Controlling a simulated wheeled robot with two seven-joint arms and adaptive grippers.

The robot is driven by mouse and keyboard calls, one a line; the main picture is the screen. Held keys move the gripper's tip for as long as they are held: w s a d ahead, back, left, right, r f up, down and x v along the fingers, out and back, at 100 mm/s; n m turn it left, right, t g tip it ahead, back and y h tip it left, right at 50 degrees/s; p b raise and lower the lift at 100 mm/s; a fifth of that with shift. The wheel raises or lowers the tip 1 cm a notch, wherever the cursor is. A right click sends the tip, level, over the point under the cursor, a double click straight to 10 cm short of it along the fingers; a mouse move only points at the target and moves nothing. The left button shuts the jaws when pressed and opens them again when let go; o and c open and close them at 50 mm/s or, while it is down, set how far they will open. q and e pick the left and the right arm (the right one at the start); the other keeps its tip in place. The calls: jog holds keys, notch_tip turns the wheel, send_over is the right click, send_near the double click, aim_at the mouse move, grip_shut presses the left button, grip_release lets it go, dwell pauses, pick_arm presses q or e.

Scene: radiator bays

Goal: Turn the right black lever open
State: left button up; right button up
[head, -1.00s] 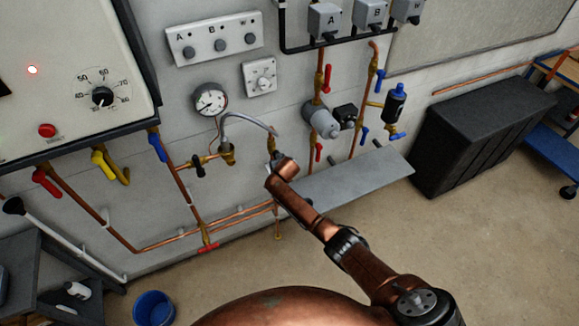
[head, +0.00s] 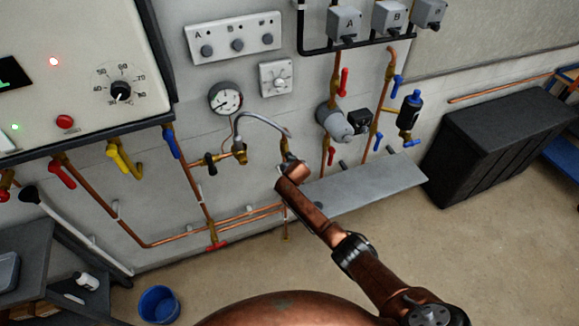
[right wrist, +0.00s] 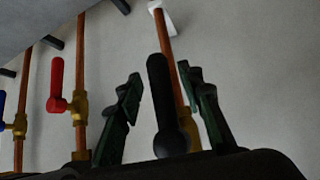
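A black lever (right wrist: 160,105) stands between the two dark green fingers of my right gripper (right wrist: 160,108) in the right wrist view. The fingers are apart, one on each side of it; I cannot tell whether either touches it. A copper pipe (right wrist: 166,45) runs behind the lever. In the head view my right gripper (head: 290,168) is at the right end of the grey hose (head: 262,118), and my arm hides the lever there. Another black lever (head: 210,160) shows on the left side of the hose. My left gripper is not in view.
A red lever (right wrist: 57,85) on a brass valve stands left of the fingers in the right wrist view. A grey shelf (head: 365,187) lies right of my gripper in the head view. A gauge (head: 225,98) is above the hose.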

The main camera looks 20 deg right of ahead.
jog(key=d+v, duration=0.1)
jog(key=v, duration=1.1)
jog(key=shift+a, duration=0.45)
jog(key=s+d+f+g, duration=0.1)
jog(key=s+d+f, duration=0.2)
jog(key=s+f, duration=0.75)
jog(key=s+d+f+n+g, duration=0.1)
jog(key=s+d+f+g, duration=0.3)
jog(key=f, duration=1.1)
jog(key=s+d+f+t, duration=0.1)
jog(key=s+d+f, duration=0.1)
jog(key=s+f, duration=0.9)
jog(key=s+d+f+g+b, duration=0.1)
jog(key=s+d+f+g, duration=0.1)
jog(key=s+f, duration=1.45)
jog(key=s+f+g, duration=0.1)
jog(key=s+f, duration=0.2)
jog(key=s, duration=1.1)
jog(key=s+d+f+n+g, duration=0.1)
jog(key=s+f, duration=0.1)
jog(key=s, duration=1.2)
jog(key=shift+s+f+y+b, duration=0.15)
jog(key=shift+f+y+b, duration=0.25)
